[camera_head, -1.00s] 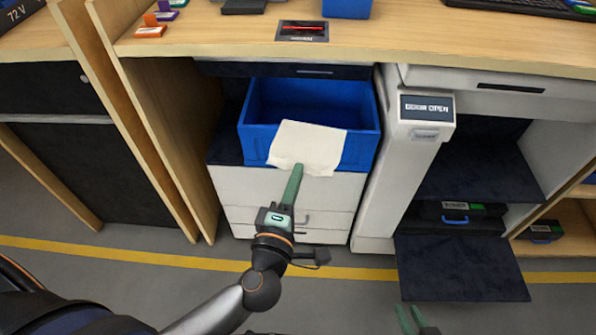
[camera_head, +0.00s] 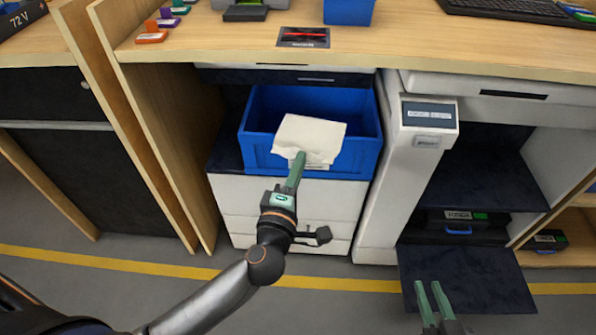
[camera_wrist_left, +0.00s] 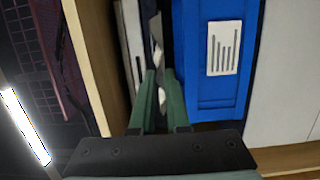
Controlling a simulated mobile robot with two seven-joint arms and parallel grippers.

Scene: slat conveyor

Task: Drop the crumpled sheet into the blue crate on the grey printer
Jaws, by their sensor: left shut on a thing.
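The crumpled white sheet (camera_head: 310,137) is in front of and partly over the front rim of the blue crate (camera_head: 355,160). My left gripper (camera_head: 299,160) is shut on its lower edge. In the left wrist view the sheet (camera_wrist_left: 158,35) shows nearly edge-on between the fingers (camera_wrist_left: 160,82), with the crate's labelled blue wall (camera_wrist_left: 208,95) to the right. The crate stands on the pale grey printer (camera_head: 285,198) under the desk; its inside is partly hidden by the sheet. My right gripper (camera_head: 427,288) is open and empty at the lower right.
The wooden desk top (camera_head: 390,40) overhangs the crate from behind. A grey column with a display (camera_head: 428,112) stands just right of the crate. A wooden side panel (camera_head: 165,130) stands to the left. A dark flap (camera_head: 470,275) juts out at the lower right.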

